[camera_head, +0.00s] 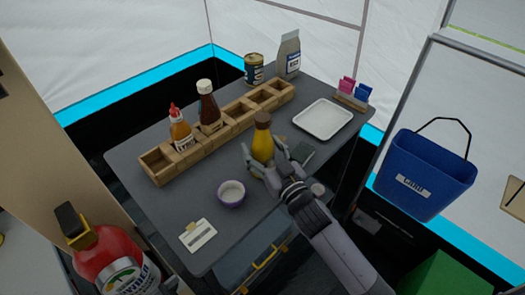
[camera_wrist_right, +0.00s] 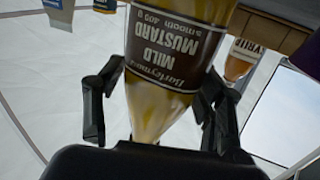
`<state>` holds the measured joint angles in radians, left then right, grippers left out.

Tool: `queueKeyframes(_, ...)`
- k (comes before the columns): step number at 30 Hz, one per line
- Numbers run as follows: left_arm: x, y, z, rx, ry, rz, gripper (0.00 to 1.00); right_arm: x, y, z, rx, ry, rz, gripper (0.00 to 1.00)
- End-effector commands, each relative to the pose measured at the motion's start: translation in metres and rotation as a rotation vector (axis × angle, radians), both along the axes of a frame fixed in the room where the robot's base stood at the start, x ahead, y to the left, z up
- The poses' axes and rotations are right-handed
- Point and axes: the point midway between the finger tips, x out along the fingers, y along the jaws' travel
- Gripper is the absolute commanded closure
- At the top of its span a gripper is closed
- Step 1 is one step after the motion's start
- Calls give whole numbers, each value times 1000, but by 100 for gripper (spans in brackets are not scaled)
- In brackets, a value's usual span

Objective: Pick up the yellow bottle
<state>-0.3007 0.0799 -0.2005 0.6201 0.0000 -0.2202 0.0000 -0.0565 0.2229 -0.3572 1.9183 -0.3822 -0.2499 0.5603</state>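The yellow bottle (camera_head: 263,143) is a mustard bottle with a brown cap, at the middle of the dark table. In the right wrist view the bottle (camera_wrist_right: 165,70) appears upside down, its dark label reading "mild mustard". My right gripper (camera_head: 263,160) is around its body, and in the right wrist view the fingers (camera_wrist_right: 163,75) lie against both sides of it. The gripper looks shut on it. The bottle's base is hidden, so I cannot tell whether it touches the table. My left gripper is not in view.
A wooden rack (camera_head: 158,167) with two sauce bottles runs behind the yellow bottle. A white tray (camera_head: 322,119) is to the right, a purple bowl (camera_head: 231,194) and card (camera_head: 198,235) in front. A can (camera_head: 254,70) and carton (camera_head: 288,54) stand at the back.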

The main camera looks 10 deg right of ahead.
Motion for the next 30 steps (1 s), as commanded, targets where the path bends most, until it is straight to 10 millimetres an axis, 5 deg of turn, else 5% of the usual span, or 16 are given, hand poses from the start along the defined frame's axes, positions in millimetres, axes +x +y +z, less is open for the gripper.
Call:
queueKeyframes(23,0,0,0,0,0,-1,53,0,0,0,0,0,0,91)
queueKeyframes(30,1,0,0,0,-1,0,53,0,0,2,1,-4,1,91)
